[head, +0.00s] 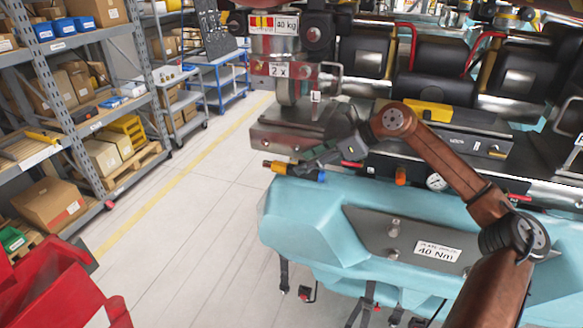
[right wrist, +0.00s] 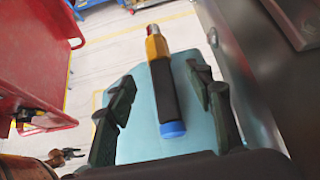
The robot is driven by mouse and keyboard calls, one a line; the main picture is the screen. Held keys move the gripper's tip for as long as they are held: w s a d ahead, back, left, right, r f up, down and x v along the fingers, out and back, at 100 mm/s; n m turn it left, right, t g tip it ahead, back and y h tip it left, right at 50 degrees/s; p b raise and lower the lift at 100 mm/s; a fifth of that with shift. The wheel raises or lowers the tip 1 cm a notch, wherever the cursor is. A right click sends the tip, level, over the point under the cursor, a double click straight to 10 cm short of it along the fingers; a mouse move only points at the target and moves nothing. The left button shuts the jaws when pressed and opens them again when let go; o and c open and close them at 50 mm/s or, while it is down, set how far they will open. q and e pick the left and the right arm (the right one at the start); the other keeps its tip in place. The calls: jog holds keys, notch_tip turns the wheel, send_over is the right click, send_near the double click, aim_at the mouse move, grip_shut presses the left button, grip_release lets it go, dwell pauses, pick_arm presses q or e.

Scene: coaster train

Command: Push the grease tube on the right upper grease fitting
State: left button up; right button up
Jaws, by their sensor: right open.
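The grease tube (head: 297,172) has a yellow-orange end, a dark body and a blue tip. In the head view it is at the teal housing's upper left edge, just below my right gripper (head: 318,155). In the right wrist view the tube (right wrist: 165,88) lies lengthwise between the parted fingers of my right gripper (right wrist: 162,80). Gaps show on both sides, and the jaws are open. I cannot tell what supports the tube. I cannot identify the right upper grease fitting.
The teal housing (head: 300,215) lies under the right arm, with train machinery (head: 400,60) behind. An orange knob (head: 400,176) and a gauge (head: 436,182) sit near the arm. A red cart (head: 55,290) stands at lower left, shelves (head: 75,130) beyond. The floor between is clear.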

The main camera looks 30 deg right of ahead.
aim_at(293, 166)
jog(key=shift+s+a+f+p, duration=0.1)
jog(key=shift+a+f+p, duration=0.25)
jog(key=shift+a, duration=0.15)
jog(key=w+f, duration=0.1)
jog(key=w+a, duration=0.1)
jog(key=w+f, duration=0.1)
jog(key=w, duration=0.1)
jog(key=shift+a+f+p, duration=0.3)
jog(key=shift+p, duration=0.05)
jog(key=shift+s, duration=0.55)
jog(key=shift+w+a+f, duration=0.1)
jog(key=shift+w+f, duration=0.15)
jog(key=shift+w, duration=0.2)
jog(key=c, duration=0.4)
jog(key=shift+s+r, duration=0.15)
jog(key=shift+s, duration=0.15)
jog(key=c, duration=0.5)
jog(key=shift+w, duration=0.15)
jog(key=c, duration=0.3)
pick_arm(q)
jog(key=shift+s+r, duration=0.3)
jog(key=shift+r, duration=0.5)
pick_arm(e)
jog(key=shift+r, duration=0.1)
grip_shut()
